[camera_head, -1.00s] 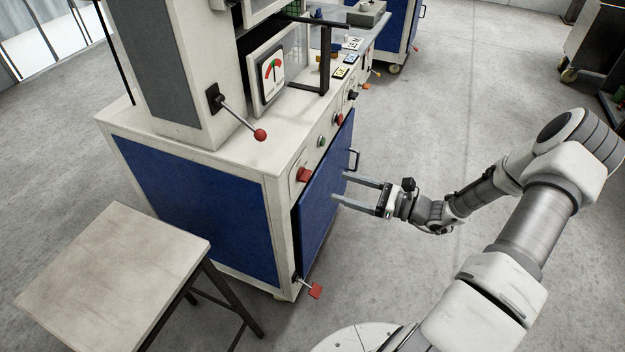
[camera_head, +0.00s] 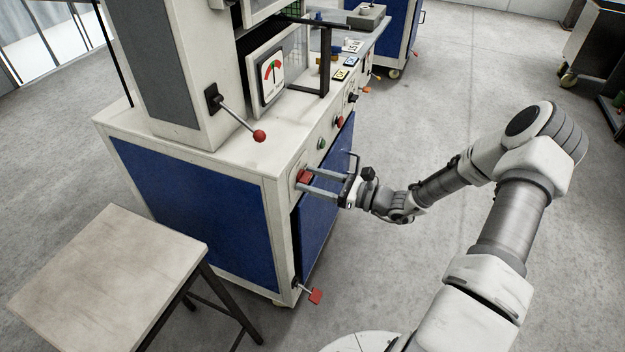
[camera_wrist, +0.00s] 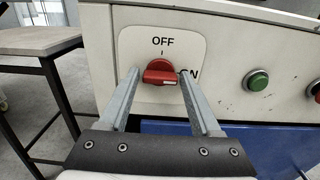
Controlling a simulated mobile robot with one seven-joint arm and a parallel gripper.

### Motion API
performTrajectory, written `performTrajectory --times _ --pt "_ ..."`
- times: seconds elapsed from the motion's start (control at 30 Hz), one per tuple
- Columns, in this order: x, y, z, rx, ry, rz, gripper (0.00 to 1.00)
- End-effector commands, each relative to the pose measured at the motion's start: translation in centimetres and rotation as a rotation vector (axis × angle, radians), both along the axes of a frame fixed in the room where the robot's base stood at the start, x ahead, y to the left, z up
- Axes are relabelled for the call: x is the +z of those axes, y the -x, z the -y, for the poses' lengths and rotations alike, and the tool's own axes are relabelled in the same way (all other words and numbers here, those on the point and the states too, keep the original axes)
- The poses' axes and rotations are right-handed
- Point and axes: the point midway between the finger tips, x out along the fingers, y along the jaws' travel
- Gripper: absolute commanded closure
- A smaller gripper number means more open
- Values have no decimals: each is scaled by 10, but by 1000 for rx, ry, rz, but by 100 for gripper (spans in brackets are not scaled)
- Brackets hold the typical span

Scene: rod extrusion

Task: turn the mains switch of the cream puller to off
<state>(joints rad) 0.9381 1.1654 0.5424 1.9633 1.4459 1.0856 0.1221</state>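The cream puller (camera_head: 190,150) is a cream machine with blue panels, standing left of my arm. Its red mains switch (camera_wrist: 160,70) sits on a white plate on the front, with OFF printed above it and ON to its right, partly covered by a finger. The knob's grip lies roughly sideways, towards ON. The switch also shows in the head view (camera_head: 304,176). My gripper (camera_wrist: 159,76) is open, with one finger on each side of the knob. I cannot tell whether either finger touches it.
A green button (camera_wrist: 257,80) and a red one (camera_wrist: 315,90) sit right of the switch. A red-knobbed lever (camera_head: 259,136) sticks out above, and a red pedal (camera_head: 315,296) is low down. A small table (camera_head: 105,270) stands at the lower left.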

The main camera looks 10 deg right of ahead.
Motion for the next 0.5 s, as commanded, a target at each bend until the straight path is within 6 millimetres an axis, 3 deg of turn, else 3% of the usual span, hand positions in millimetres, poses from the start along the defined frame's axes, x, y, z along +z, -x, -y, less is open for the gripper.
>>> performTrajectory --times 0.03,0.33,0.5 --pt "0 0 0 0 0 0 46" --pt "0 0 0 0 0 0 100" --pt "0 0 0 0 4 5 100"
